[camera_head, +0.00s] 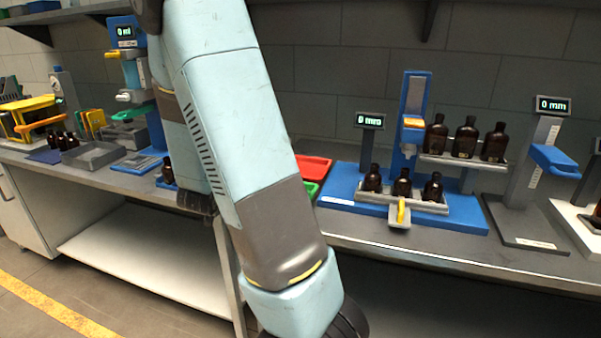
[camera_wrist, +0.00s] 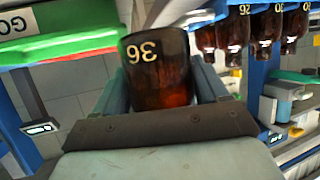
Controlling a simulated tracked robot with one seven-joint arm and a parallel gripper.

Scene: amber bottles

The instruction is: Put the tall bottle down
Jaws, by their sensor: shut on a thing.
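In the wrist view an amber bottle (camera_wrist: 160,85) with a pale "36", seen upside down, sits between the two fingers of my gripper (camera_wrist: 163,72). The fingers are shut on it, one on each side. Its far end is cut off by the close view, so I cannot tell its full height or whether anything touches it. In the head view I cannot make out the gripper or the held bottle clearly; my arm covers the middle of the picture.
A blue station (camera_head: 345,188) holds small amber bottles (camera_head: 402,184) in a low tray and larger ones (camera_head: 465,138) on a raised grey shelf. A grey stand (camera_head: 527,185) is to its right. Red (camera_head: 313,168) and green trays lie behind my arm. Another station (camera_head: 140,75) stands left.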

